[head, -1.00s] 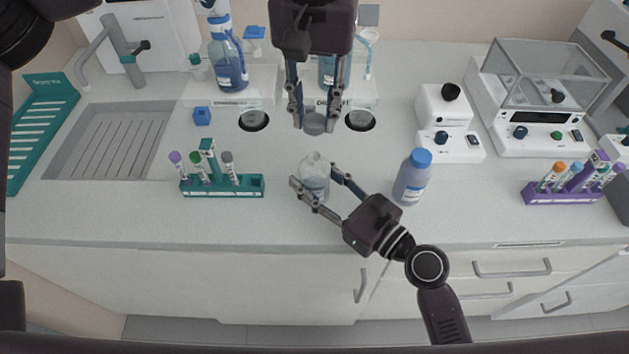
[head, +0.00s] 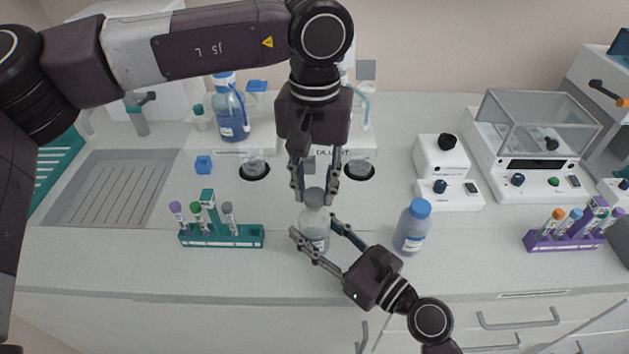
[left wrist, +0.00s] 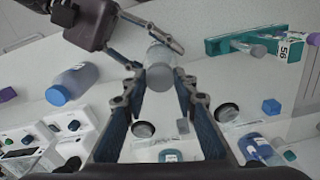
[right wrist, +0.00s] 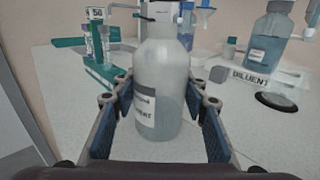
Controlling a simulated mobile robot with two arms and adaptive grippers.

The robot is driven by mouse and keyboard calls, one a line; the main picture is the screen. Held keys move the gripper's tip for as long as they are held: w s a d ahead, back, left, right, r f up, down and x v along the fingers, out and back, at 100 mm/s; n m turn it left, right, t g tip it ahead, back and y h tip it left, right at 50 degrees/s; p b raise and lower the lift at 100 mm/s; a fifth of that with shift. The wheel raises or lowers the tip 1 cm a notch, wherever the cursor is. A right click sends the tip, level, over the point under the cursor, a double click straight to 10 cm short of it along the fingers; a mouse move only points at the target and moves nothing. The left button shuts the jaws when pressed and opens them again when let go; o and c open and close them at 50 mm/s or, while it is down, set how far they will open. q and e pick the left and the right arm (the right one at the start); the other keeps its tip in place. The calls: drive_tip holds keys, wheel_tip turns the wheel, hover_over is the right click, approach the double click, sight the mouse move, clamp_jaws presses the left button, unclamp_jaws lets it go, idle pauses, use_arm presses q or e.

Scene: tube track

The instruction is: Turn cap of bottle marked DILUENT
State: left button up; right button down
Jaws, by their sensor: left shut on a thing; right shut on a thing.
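The bottle (head: 314,235) is translucent, with clear liquid and a white label whose visible letters fit DILUENT. It stands upright on the bench front in the head view, and fills the middle of the right wrist view (right wrist: 162,85). My right gripper (head: 314,228) is shut around its body from the front right. The grey cap (head: 314,196) sits at the bottle's top. My left gripper (head: 316,200) points down from above and is shut on this cap. In the left wrist view the cap (left wrist: 159,77) lies between the fingertips, in line with the bottle.
A teal tube rack (head: 222,236) stands left of the bottle, and a blue-capped bottle (head: 411,228) close on the right. Behind are a stand marked DILUENT with round recesses (head: 359,170) and a blue wash bottle (head: 230,110). A purple rack (head: 560,243) is far right.

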sight(315, 194)
use_arm(q)
drive_tip(key=shift+f, duration=0.15)
drive_tip(key=shift+f, duration=0.75)
drive_tip(key=shift+f, duration=0.6)
idle(0.3)
drive_tip(key=m, duration=1)
drive_tip(key=o, duration=0.7)
